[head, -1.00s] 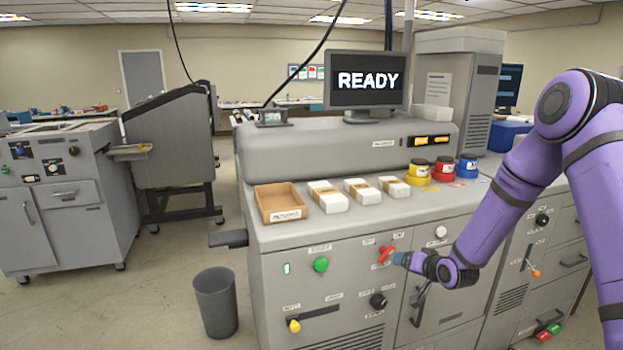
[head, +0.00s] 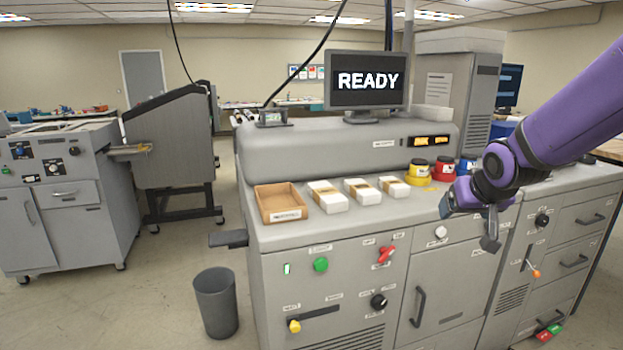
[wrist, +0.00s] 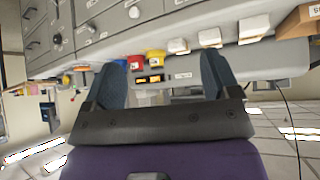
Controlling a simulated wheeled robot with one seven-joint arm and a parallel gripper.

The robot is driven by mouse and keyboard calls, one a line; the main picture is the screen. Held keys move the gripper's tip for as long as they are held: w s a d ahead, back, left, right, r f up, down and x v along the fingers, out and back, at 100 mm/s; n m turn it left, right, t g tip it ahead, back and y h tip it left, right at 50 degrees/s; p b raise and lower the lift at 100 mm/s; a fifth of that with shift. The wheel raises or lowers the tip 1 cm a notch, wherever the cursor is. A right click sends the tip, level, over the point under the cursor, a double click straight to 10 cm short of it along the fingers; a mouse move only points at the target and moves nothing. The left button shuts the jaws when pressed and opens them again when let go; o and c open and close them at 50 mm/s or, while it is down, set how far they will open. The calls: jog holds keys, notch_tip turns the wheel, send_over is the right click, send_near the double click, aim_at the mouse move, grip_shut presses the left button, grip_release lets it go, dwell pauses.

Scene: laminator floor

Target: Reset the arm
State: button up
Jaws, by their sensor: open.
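My purple arm reaches in from the right in the head view. My gripper (head: 468,220) is in front of the counter's right part, near the coloured containers, and holds nothing. In the wrist view my gripper (wrist: 162,80) shows two dark fingers spread wide apart with nothing between them. The monitor (head: 366,80) reads READY.
A wooden tray (head: 281,203) and several white packs (head: 362,191) lie on the counter. Yellow (head: 418,172) and red (head: 445,168) containers stand close behind my gripper. A grey bin (head: 216,302) stands on the floor at the left.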

jog(key=s+r+g, duration=0.1)
jog(key=s+r, duration=0.3)
jog(key=s, duration=0.9)
jog(key=s+a+r+g, duration=0.1)
jog(key=s+r, duration=0.3)
jog(key=s, duration=0.9)
jog(key=shift+s+g, duration=0.35)
jog(key=shift+g, duration=0.05)
